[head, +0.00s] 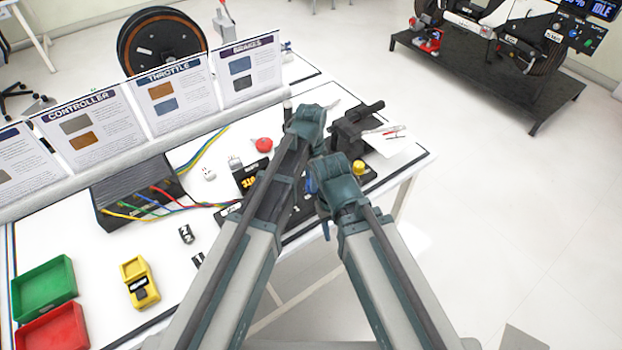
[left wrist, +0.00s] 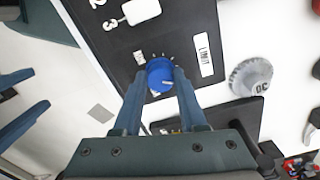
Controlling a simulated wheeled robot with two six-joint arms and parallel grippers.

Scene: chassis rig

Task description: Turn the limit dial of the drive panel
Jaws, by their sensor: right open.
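The limit dial (left wrist: 160,76) is a round blue knob with a white pointer mark on a black panel (left wrist: 112,50) in the left wrist view. A white LIMIT label (left wrist: 204,46) stands beside it. My left gripper (left wrist: 160,84) has one finger on each side of the dial, its tips against the dial's edges. The two fingers of my right gripper (left wrist: 22,98) show apart and empty at the left edge of that view, away from the dial. In the head view both wrists are over the drive panel, and my arms hide most of the panel and the fingertips.
In the head view, a black box with coloured cables (head: 125,200), a yellow meter (head: 139,283), a green tray (head: 45,290) and a red tray (head: 55,330) are on the left. A red mushroom-shaped part (head: 264,145) lies behind the arms.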

